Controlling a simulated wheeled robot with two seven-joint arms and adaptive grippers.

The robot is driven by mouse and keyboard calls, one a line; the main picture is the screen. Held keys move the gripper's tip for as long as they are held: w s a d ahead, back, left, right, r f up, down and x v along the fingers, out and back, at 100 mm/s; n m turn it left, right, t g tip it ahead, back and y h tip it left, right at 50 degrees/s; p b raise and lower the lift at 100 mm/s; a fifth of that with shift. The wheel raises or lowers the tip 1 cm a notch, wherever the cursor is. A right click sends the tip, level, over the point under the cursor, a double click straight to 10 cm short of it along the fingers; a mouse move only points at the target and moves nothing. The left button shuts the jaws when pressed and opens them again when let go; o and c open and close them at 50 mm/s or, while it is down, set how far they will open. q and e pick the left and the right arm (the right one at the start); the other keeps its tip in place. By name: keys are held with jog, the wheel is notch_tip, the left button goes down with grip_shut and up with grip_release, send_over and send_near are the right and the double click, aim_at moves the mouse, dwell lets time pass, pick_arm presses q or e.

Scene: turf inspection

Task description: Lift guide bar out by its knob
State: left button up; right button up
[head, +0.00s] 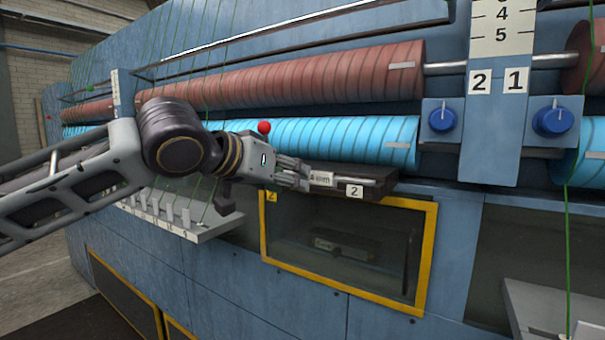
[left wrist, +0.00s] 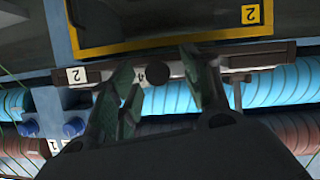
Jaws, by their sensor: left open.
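The guide bar (head: 322,178) is a pale bar with a "4 mm" label, lying along a dark ledge (head: 385,173) tagged 2. In the left wrist view the bar (left wrist: 250,61) runs across behind my fingers. Its round dark knob (left wrist: 157,71) appears between my two fingertips there; the fingers hide part of the bar. My left gripper (head: 302,178) is open at the bar's left part, with a finger on each side of the knob in the wrist view. I cannot tell whether they touch it. The knob is hidden in the head view.
A yellow-framed window (head: 425,262) lies below the ledge. Blue rollers (head: 340,138) and red rollers (head: 330,78) run above it. Two blue dials (head: 442,118) sit to the right. A white notched rack (head: 200,230) juts out at left. A red ball (head: 264,127) shows above my gripper.

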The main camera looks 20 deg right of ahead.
dwell(0.3)
pick_arm(q)
grip_shut()
jog(key=shift+r, duration=0.25)
dwell(0.3)
